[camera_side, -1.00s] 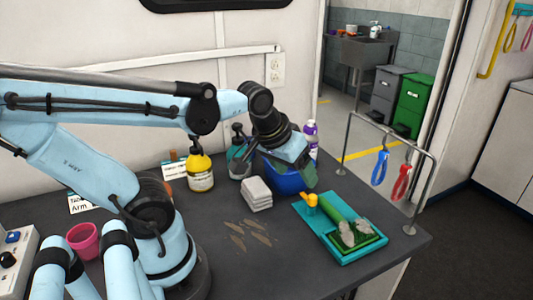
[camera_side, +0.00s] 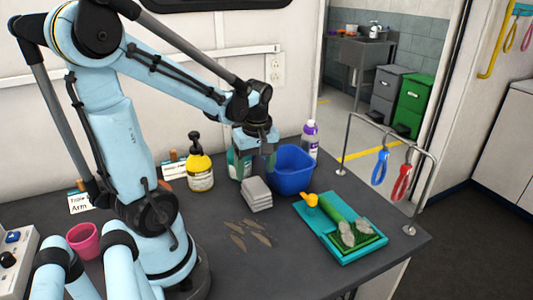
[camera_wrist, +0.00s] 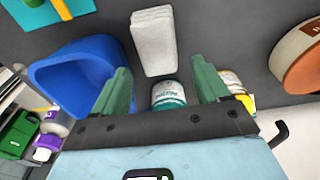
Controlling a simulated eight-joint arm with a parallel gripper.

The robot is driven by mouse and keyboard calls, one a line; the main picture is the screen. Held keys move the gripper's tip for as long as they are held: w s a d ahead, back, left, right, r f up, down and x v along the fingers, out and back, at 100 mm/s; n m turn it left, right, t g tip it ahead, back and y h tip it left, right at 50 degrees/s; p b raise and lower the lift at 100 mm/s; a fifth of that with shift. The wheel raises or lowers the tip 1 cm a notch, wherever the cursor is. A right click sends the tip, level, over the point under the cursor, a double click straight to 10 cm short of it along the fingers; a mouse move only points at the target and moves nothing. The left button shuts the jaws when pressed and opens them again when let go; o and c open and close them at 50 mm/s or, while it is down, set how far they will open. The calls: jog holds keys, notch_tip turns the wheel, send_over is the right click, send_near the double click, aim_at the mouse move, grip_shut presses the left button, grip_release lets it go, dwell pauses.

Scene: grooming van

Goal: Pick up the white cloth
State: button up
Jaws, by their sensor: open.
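The white cloth (camera_side: 256,193) is a folded stack lying on the dark table, left of the blue tub in the side view. In the wrist view the cloth (camera_wrist: 154,42) lies beyond the fingertips, near the middle of the picture. My gripper (camera_side: 256,170) points down, just above and behind the cloth in the side view. In the wrist view my gripper (camera_wrist: 162,78) has its two green fingers wide apart with nothing between them touching. It appears apart from the cloth.
A blue tub (camera_side: 292,171) stands close to the right of the cloth. A teal-labelled bottle (camera_wrist: 168,95) is behind it, partly hidden by my gripper. A yellow pump bottle (camera_side: 200,165) stands left. A teal tray (camera_side: 320,228) holds a green brush. Loose hair tufts (camera_side: 250,233) lie in front.

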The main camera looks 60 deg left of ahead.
aim_at(256, 185)
jog(key=shift+w+a+f, duration=0.1)
jog(key=shift+a+f, duration=0.05)
jog(key=shift+f, duration=1.65)
jog(key=shift+w+a+f, duration=0.1)
jog(key=shift+f, duration=1.7)
jog(key=shift+c, duration=0.3)
jog(key=c, duration=0.8)
jog(key=shift+o, duration=0.2)
jog(key=shift+r, duration=0.1)
jog(key=shift+r, duration=0.7)
jog(key=d, duration=4.5)
